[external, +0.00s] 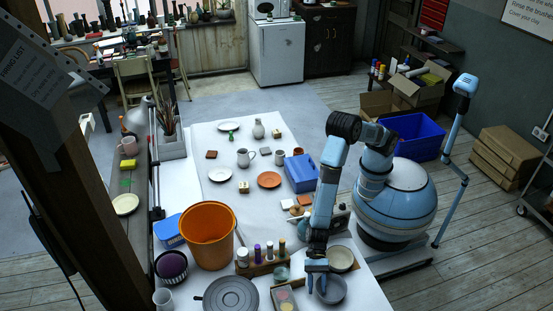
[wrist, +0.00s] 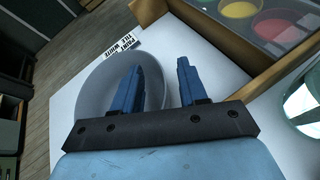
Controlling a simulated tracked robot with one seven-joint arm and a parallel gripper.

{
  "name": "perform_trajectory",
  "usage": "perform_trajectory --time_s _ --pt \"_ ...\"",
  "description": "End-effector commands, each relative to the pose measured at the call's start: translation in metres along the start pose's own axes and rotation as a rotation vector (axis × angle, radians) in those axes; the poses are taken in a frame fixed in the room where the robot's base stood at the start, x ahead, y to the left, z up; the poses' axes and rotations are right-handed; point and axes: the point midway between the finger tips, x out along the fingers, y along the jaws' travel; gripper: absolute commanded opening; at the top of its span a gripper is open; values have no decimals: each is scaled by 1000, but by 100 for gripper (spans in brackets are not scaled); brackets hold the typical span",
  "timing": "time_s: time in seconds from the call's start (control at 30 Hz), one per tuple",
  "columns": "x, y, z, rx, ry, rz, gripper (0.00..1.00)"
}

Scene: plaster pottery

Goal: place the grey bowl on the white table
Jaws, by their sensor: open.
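The grey bowl (external: 333,289) sits at the near right edge of the white table (external: 215,206). In the wrist view the grey bowl (wrist: 113,78) lies beyond and to the left of the fingers. My gripper (external: 317,279) is over the left side of the bowl, pointing down. In the wrist view my gripper (wrist: 160,80) is open, with its left finger over the bowl and its right finger outside the rim. Nothing is held between the fingers. I cannot tell how far above the rim the fingertips are.
A cream bowl (external: 341,258) stands just behind the grey one. A paint box (external: 284,299) stands close at its left and a glass jar (external: 282,273) is nearby. An orange bucket (external: 207,236) and a grey disc (external: 230,295) stand further left. A printed label (wrist: 121,44) lies by the bowl.

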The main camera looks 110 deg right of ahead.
Motion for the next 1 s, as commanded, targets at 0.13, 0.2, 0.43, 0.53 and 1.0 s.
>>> perform_trajectory --time_s 0.13,0.2,0.43,0.53,1.0 --pt "-4 0 2 0 0 -1 42" --pt "-12 0 2 0 -1 -1 42" --pt "-39 4 21 -2 -4 0 42" --pt "-46 8 35 -2 -3 0 42" --pt "-59 15 64 1 0 0 42"
